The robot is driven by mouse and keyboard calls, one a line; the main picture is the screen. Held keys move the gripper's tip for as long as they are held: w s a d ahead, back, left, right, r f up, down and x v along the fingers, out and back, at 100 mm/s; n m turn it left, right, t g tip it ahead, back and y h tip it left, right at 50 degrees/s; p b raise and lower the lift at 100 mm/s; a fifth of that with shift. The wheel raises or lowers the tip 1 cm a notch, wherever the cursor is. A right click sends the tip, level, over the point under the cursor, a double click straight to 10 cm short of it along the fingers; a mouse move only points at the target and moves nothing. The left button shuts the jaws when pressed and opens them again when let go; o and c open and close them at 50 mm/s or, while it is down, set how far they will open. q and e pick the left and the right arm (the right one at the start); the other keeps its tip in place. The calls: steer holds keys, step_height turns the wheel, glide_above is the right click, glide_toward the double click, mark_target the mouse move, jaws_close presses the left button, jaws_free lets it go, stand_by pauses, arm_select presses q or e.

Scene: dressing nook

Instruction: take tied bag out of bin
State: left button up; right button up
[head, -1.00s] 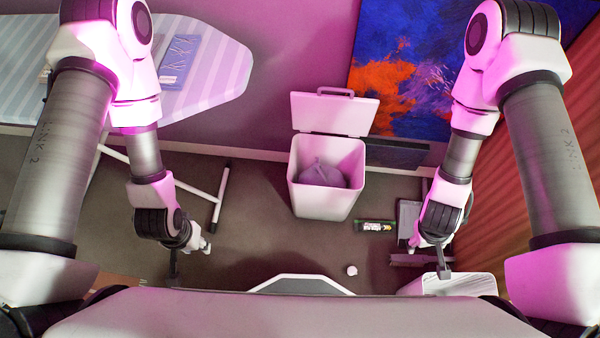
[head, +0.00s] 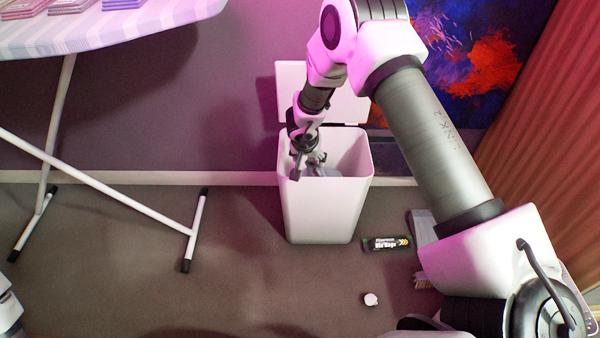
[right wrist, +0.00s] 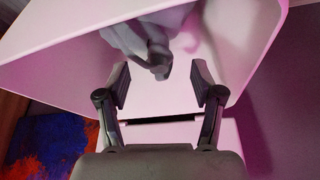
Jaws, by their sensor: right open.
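The white bin (head: 322,215) stands on the floor with its lid (head: 340,105) up at the back. The grey tied bag (head: 328,172) is inside it, mostly hidden by my right gripper and the bin's front wall. My right gripper (head: 314,168) reaches into the bin's mouth at its left side. In the right wrist view, my right gripper (right wrist: 161,85) is open, its fingers apart. The bag's knotted top (right wrist: 158,58) lies just beyond and between the fingertips, with no clear contact. My left gripper is not in view; only a bit of my left arm may show at the left edge.
A box of bin bags (head: 388,244) lies right of the bin. A small white crumpled thing (head: 371,299) and a brush (head: 423,281) lie in front of it. An ironing board (head: 110,30) stands at the left on white legs.

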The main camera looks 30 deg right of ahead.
mark_target(311, 166)
steer(key=b+x, duration=0.3)
steer(key=x, duration=0.4)
jaws_close()
